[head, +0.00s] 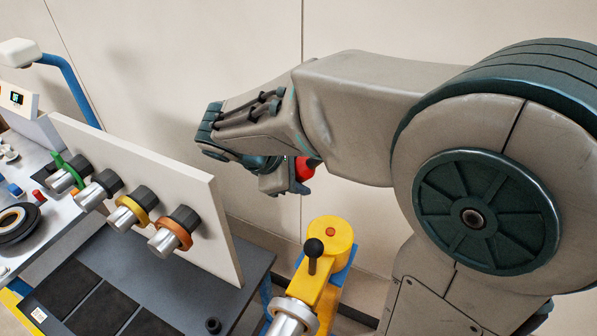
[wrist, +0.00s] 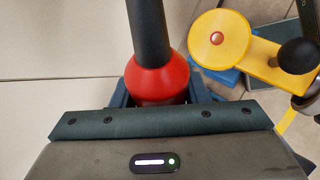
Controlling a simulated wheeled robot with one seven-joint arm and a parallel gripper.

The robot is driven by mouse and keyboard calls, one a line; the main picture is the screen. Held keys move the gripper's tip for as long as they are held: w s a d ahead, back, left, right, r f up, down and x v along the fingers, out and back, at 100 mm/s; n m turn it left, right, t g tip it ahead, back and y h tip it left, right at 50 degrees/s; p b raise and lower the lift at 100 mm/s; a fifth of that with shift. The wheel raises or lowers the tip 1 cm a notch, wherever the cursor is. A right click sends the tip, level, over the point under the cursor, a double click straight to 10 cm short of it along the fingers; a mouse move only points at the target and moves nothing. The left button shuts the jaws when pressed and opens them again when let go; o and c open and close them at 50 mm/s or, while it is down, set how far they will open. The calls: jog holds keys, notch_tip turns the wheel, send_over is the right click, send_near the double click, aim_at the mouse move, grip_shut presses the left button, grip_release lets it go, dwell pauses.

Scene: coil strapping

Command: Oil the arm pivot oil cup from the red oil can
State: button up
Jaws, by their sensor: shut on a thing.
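My gripper (head: 297,187) is shut on the red oil can (head: 305,168) and holds it in the air, above and a little left of the yellow arm's round pivot end. In the wrist view, the red can (wrist: 157,80) sits between the jaws with its dark spout (wrist: 149,28) pointing to the top of the picture. The yellow arm (head: 323,271) has a small red round spot, which looks like the oil cup (head: 330,232), on top of its pivot. The spot also shows in the wrist view (wrist: 217,38), right of the can and apart from it. The spout is hidden in the head view.
A black ball knob (head: 313,248) stands up from the yellow arm, close to the pivot. A pale upright panel (head: 150,195) with several ringed dark knobs stands left on a dark bench (head: 215,290). A blue post (head: 345,270) is under the arm. A plain wall is behind.

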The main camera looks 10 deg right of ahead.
jog(key=n+g+h, duration=0.1)
jog(key=h, duration=0.1)
jog(key=shift+d+h, duration=0.1)
jog(key=shift+h, duration=0.2)
jog(key=shift+s+d+n+g+h, duration=0.15)
jog(key=shift+n+g+h, duration=0.15)
jog(key=shift+g+h, duration=0.15)
jog(key=shift+h, duration=0.25)
jog(key=shift+s+r, duration=0.1)
jog(key=shift+r, duration=0.1)
